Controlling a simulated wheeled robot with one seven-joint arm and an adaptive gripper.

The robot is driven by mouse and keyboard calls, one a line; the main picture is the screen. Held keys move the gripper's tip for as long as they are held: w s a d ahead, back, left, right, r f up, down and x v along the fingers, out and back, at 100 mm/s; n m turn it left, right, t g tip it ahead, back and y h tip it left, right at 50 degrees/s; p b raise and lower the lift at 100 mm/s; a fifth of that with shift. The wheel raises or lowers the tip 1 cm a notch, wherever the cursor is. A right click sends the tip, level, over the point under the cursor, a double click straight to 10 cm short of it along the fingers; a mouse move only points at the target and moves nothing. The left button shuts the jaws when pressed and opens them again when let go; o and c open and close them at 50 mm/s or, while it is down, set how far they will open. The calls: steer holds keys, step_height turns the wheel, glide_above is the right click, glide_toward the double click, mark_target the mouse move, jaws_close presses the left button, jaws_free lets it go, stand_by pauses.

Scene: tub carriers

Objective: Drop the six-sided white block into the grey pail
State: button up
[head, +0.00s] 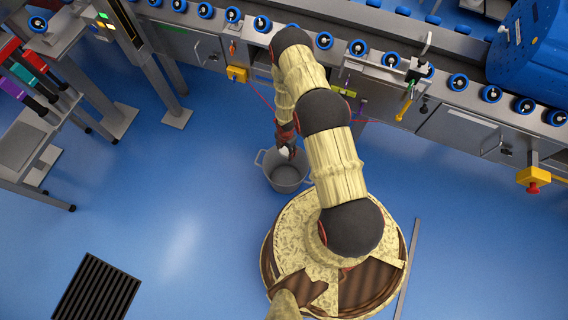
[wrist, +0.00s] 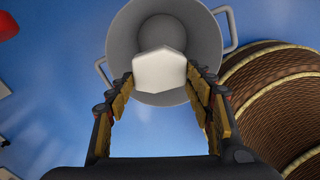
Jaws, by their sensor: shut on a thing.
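The six-sided white block (wrist: 160,70) is held between the fingertips of my gripper (wrist: 160,88) in the wrist view. In the head view the block (head: 284,151) is a small white spot at the tip of my gripper (head: 286,143), mostly covered by the fingers. The grey pail (head: 288,178) stands on the blue floor, with a handle on each side. In the wrist view the open pail (wrist: 122,42) lies behind the block, and the block covers part of its opening and near rim. My gripper is over the far part of the pail in the head view.
A conveyor (head: 455,110) with blue rollers and cabinets runs along the back. A grey table (head: 40,135) stands at the left. A dark floor grate (head: 95,288) lies at the lower left. The blue floor left of the pail is clear.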

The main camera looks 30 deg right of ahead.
step_height(320, 180, down, 5)
steer(key=b, duration=0.4)
steer(key=shift+f, duration=0.1)
steer(key=o, duration=1.1)
steer(key=shift+r, duration=3.75)
